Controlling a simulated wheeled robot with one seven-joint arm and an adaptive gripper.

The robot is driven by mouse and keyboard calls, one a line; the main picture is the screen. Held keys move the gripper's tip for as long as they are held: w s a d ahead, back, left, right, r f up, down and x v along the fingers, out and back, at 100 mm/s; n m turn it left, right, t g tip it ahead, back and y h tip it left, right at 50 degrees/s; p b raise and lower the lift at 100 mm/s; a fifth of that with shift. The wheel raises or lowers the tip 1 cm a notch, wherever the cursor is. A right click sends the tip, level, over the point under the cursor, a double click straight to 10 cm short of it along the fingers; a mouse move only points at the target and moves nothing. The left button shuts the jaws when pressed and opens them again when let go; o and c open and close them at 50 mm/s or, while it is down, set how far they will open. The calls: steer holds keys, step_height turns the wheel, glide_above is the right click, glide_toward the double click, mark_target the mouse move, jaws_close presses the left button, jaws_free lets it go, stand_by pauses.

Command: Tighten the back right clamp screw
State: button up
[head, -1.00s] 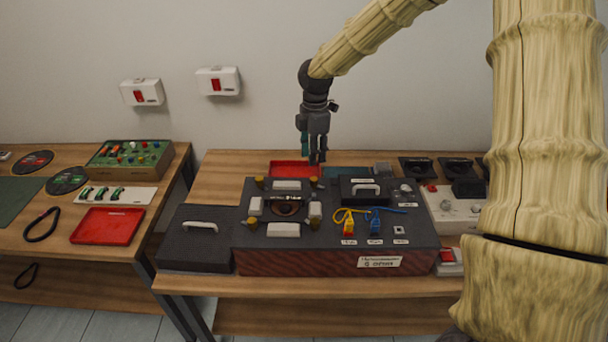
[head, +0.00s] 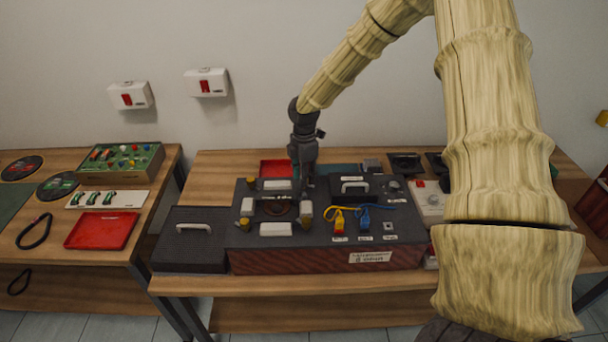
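A dark-topped unit (head: 238,262) with a red ribbed front stands on the middle table. The back right clamp screw is hidden behind my gripper (head: 304,190). My gripper points down over that corner, its fingertips low near the unit's top. I cannot tell whether the fingers touch the screw or are closed around it.
A black case lid (head: 193,228) with a white handle lies left of the unit. A red tray (head: 277,168) is behind. White wall boxes hang above.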

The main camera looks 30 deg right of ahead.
steer(key=shift+f, duration=0.4)
jaws_close()
steer(key=shift+m, duration=0.4)
steer(key=m, duration=0.4)
steer(key=shift+r+p, duration=0.1)
steer(key=shift+p, duration=0.2)
steer(key=m, duration=1.1)
steer(key=shift+m, duration=0.4)
steer(key=m, duration=0.6)
steer(key=shift+w+p, duration=0.1)
steer(key=shift+p, duration=0.2)
